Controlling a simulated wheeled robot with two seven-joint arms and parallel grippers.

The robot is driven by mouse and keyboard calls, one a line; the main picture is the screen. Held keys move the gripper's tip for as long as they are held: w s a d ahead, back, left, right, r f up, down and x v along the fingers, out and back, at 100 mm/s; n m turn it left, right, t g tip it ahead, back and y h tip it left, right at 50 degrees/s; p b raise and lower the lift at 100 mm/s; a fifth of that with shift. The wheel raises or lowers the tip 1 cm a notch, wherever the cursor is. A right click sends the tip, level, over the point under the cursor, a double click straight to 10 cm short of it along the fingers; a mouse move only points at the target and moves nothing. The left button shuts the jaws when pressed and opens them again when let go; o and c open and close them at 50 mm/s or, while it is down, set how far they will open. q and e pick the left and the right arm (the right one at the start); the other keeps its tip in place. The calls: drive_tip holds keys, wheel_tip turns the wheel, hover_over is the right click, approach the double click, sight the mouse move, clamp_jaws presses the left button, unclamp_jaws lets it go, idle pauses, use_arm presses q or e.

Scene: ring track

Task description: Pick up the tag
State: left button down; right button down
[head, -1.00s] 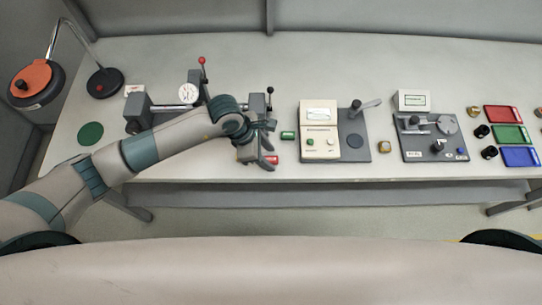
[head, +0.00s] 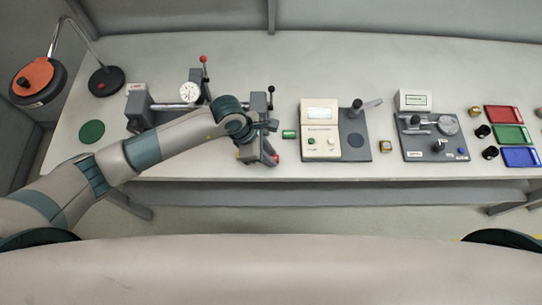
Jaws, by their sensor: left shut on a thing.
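My left gripper (head: 263,159) is at the table's front edge, left of the middle of the head view, pointing down. I cannot tell whether the tag touches the table. My right gripper is not in view.
A dial-gauge bench (head: 146,114) stands behind my left arm. A grey fixture (head: 432,147) and red, green and blue trays (head: 503,114) are further right.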

sight(277, 157)
use_arm(q)
drive_tip(key=shift+r, duration=0.1)
drive_tip(key=shift+r+b, duration=0.5)
drive_tip(key=shift+r, duration=0.05)
wheel_tip(277, 157, up, 2)
drive_tip(key=shift+r+b, duration=0.2)
drive_tip(key=shift+b, duration=0.6)
drive_tip(key=s+d+r+b, duration=0.1)
drive_tip(key=s+r+b, duration=0.3)
drive_tip(key=s+r, duration=0.3)
drive_tip(key=s, duration=0.4)
drive_tip(key=shift+s+d+r, duration=0.15)
drive_tip(key=shift+s+d, duration=0.15)
drive_tip(key=shift+d, duration=0.1)
drive_tip(key=shift+w, duration=0.1)
